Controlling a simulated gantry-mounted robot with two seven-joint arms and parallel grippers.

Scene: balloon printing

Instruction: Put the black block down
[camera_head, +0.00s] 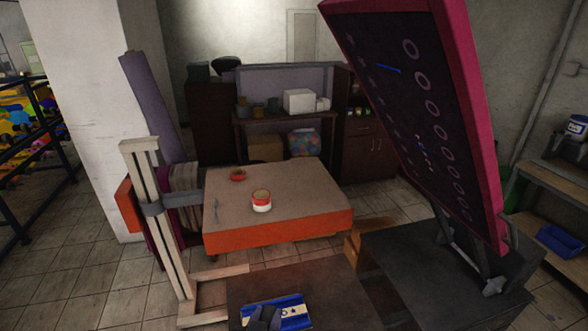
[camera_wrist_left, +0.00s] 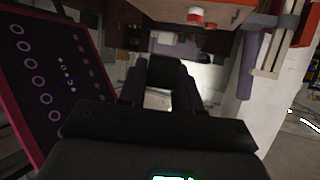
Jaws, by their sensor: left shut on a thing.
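The black block (camera_wrist_left: 166,72) shows in the left wrist view, between the two dark fingers of my left gripper (camera_wrist_left: 160,88). The gripper is shut on it. I cannot tell the block from the fingers there, nor whether the block touches anything below. My right gripper is not in view.
A large pink-framed screen (camera_head: 425,110) leans over the right side. A wooden frame (camera_head: 158,215) stands at the left. The dark tabletop's right part is bare.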

